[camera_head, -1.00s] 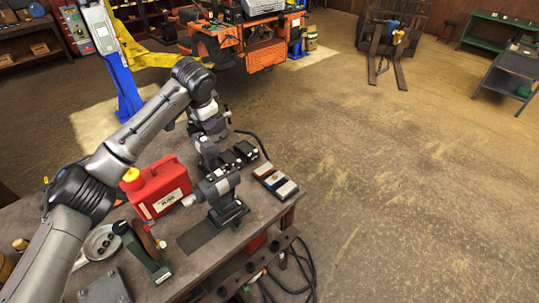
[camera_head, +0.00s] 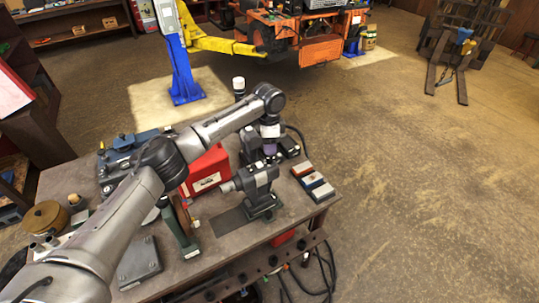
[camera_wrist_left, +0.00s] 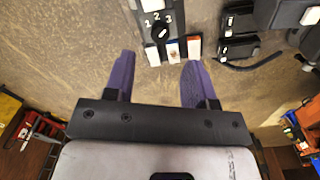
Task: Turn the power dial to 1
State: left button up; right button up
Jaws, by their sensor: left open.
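The power dial (camera_wrist_left: 160,33) shows in the left wrist view as a black knob on a dark panel marked 1, 2 and 3. In the head view my left gripper (camera_head: 270,149) hangs over the right part of the bench, behind the grey vise. I cannot make out the dial there. My right gripper is not in view.
Coloured blocks (camera_head: 314,182) lie near the right edge. Black boxes (camera_wrist_left: 237,47) sit right of the dial in the wrist view. Open floor lies right of the bench.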

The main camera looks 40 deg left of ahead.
aim_at(269, 159)
pick_arm(q)
jog(key=shift+f+p, duration=0.4)
jog(key=shift+f, duration=2.8)
jog(key=shift+c, duration=0.2)
jog(key=shift+d+r, duration=0.1)
jog(key=c, duration=0.9)
